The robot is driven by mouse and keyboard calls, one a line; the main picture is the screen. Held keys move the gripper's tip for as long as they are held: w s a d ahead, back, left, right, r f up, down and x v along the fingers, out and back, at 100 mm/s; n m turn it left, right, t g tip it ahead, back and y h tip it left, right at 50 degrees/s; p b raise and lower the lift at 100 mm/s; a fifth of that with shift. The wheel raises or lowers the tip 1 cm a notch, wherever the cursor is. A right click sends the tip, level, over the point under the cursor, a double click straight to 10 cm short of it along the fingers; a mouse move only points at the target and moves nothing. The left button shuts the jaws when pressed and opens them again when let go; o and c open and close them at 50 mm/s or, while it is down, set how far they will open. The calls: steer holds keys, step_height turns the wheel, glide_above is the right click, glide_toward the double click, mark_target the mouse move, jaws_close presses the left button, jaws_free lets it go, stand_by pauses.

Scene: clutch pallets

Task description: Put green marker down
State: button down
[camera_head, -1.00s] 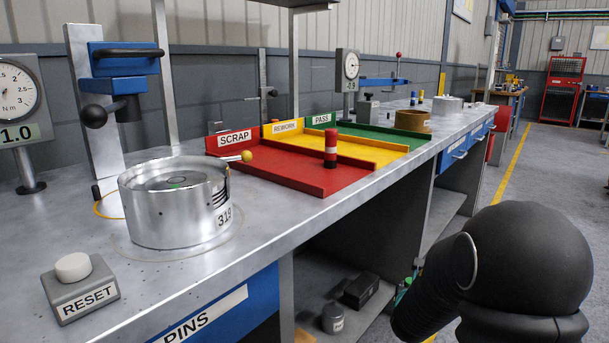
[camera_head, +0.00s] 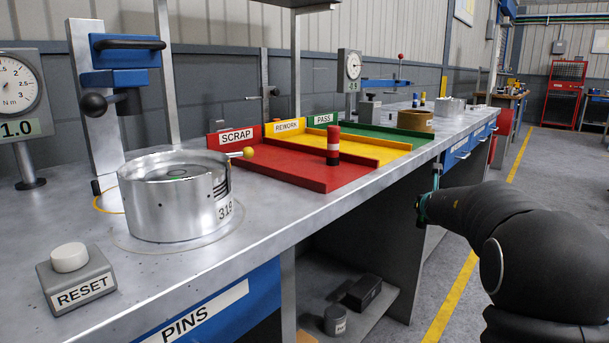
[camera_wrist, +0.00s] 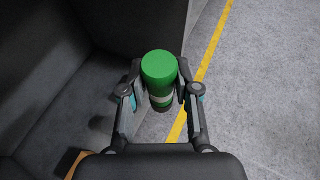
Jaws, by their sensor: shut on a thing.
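The green marker (camera_wrist: 159,70) is a green cylinder with a pale band, held between the two fingers of my gripper (camera_wrist: 160,88) in the wrist view. My gripper is shut on it, with grey floor below. In the head view my gripper (camera_head: 426,205) shows small and partly hidden at the end of my black arm, in front of the bench's open side. The marker cannot be made out clearly there. A red marker (camera_head: 333,145) with a pale band stands upright in the red SCRAP tray (camera_head: 318,183).
The yellow REWORK tray (camera_head: 368,153) and green PASS tray (camera_head: 385,130) adjoin the red one; the PASS tray has bare surface. A metal clutch (camera_head: 160,210) stands nearer, by the RESET button (camera_head: 69,257). The bench's front edge (camera_head: 300,233) lies left of my gripper.

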step_height(320, 180, up, 13)
steer(key=w+d+n+y+b, duration=0.1)
steer(key=d+n+y, duration=0.1)
steer(key=s+a+r+n+y, duration=0.2)
steer(key=s+a+r+y, duration=0.1)
steer(key=a+r, duration=0.55)
steer(key=s+a+r+n+g+y+p, duration=0.2)
steer(key=s+a+r+n+y, duration=0.1)
steer(key=s+a+r, duration=0.3)
steer(key=s+a+r+n+g+y+p, duration=0.1)
steer(key=s+a+r+n+y+p, duration=0.2)
steer(key=a, duration=0.6)
steer(key=shift+s+a+f+b, duration=0.45)
steer(key=shift+s+a+f, duration=0.15)
steer(key=shift+a+f, duration=1.15)
steer(key=shift+s+a+f+b, duration=0.4)
steer(key=shift+s+a+f, duration=0.15)
steer(key=shift+a+f, duration=1.2)
steer(key=shift+s+a+f+b, duration=0.55)
steer(key=shift+a+f, duration=0.8)
steer(key=shift+a, duration=0.75)
steer(key=shift+f, duration=0.2)
steer(key=c, duration=0.8)
jaws_free()
steer(key=shift+c, duration=0.2)
steer(key=shift+r, duration=0.1)
